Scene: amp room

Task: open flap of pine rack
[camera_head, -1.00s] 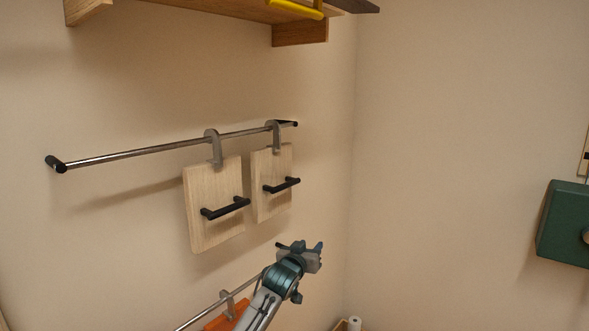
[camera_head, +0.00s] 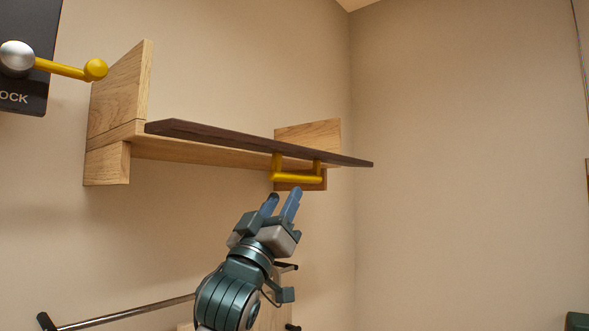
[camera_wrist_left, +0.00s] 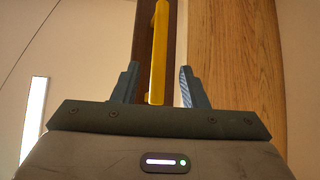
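The pine rack (camera_head: 119,90) is a pale wooden wall shelf with upright end panels. Its dark brown flap (camera_head: 240,140) shows nearly edge-on along the front, apart from the left panel. A yellow bar handle (camera_head: 297,178) sits on the flap towards its right end. My left gripper (camera_head: 282,203) is open, just below the handle, fingers pointing up. In the left wrist view the yellow handle (camera_wrist_left: 158,55) lies in line between the open fingers (camera_wrist_left: 159,80), with a gap on both sides. Contact is not visible. My right gripper is not in view.
A black panel (camera_head: 35,40) with a yellow-knobbed lever (camera_head: 70,70) is at the upper left. A metal rail (camera_head: 125,312) runs along the wall below the rack. A bare wall (camera_head: 460,150) stands right of the rack.

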